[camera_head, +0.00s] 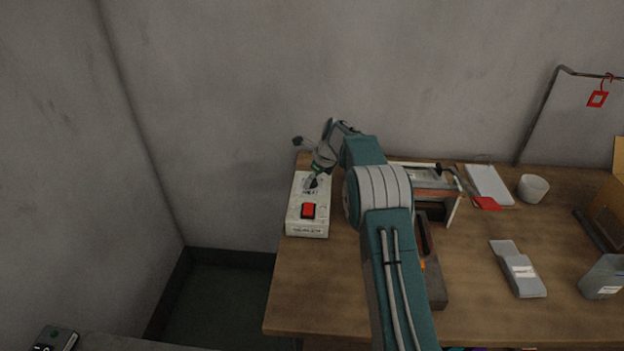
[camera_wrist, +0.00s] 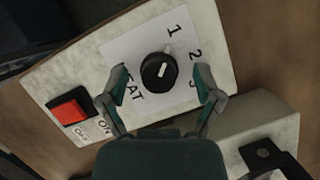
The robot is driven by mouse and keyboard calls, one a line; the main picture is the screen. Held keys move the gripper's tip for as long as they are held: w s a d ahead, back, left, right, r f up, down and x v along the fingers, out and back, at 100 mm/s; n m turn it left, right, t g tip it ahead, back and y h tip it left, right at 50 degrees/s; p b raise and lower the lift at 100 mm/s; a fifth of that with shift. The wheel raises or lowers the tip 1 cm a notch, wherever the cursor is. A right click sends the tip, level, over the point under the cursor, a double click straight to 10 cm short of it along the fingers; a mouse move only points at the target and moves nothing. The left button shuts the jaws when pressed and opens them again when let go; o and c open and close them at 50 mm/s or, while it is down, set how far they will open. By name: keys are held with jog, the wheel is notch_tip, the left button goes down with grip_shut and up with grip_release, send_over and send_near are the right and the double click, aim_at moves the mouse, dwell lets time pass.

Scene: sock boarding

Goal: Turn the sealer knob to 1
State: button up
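The sealer's white control box (camera_head: 308,228) sits at the table's left edge, with a red switch (camera_head: 308,210). In the wrist view the black round knob (camera_wrist: 150,76) is on the box's plate, marked 1, 2, 3 and HEAT. The white line on the knob points up and right, closer to the 1 (camera_wrist: 172,30) than to the 2 (camera_wrist: 195,55). My gripper (camera_wrist: 160,78) is open, with one finger on each side of the knob and visible gaps between. In the head view my gripper (camera_head: 316,178) is over the far part of the box; the knob is hard to make out there.
The red ON/OFF switch (camera_wrist: 69,113) is left of my gripper in the wrist view. The sealer frame (camera_head: 425,178) stands right of the box, partly behind my arm. The wall is close behind.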

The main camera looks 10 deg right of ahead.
jog(key=v, duration=1.1)
jog(key=shift+d+r, duration=0.15)
jog(key=shift+r, duration=0.2)
jog(key=shift+s+r, duration=0.1)
jog(key=shift+s, duration=0.05)
jog(key=s+a+r+n+t+h, duration=0.1)
jog(key=s+a+r+n, duration=0.2)
jog(key=s+r+n, duration=0.55)
jog(key=s+a+r+n+h, duration=0.15)
jog(key=s+r+n, duration=0.35)
jog(key=s, duration=0.7)
jog(key=s+a+f+n+t, duration=0.1)
jog(key=s+n, duration=0.5)
jog(key=s, duration=0.6)
jog(key=s+a+f+n, duration=0.1)
jog(key=s+f+n, duration=0.3)
jog(key=s, duration=0.9)
jog(key=shift+a+n+t+h, duration=0.35)
jog(key=shift+n+t+h, duration=0.1)
jog(key=shift+n, duration=0.8)
jog(key=shift+c, duration=0.4)
